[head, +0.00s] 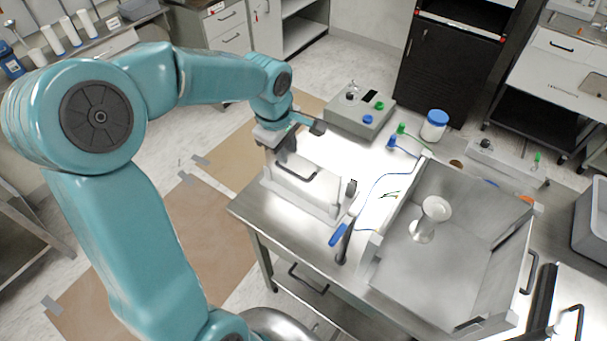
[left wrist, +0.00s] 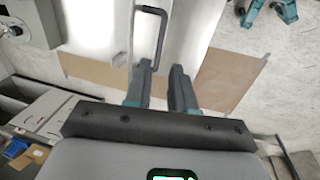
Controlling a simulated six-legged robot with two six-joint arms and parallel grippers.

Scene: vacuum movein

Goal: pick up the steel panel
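The steel panel (head: 301,186) appears to be the pale upright plate with a black bar handle, standing in a white holder on the steel table. In the left wrist view the handle (left wrist: 150,38) shows just beyond the fingers. My left gripper (head: 283,158) is above the panel's left end, close to the handle. In the left wrist view its two fingers (left wrist: 162,68) are apart, with no object visibly clamped between them. I cannot tell whether a finger touches the panel. My right gripper is in neither view.
An open steel chamber (head: 386,277) holding a white spool-shaped part (head: 429,222) stands to the right. A blue-handled tool (head: 338,236) lies near the holder. A grey control box (head: 360,110) and a blue-capped jar (head: 435,124) stand behind. Thin cables cross the table.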

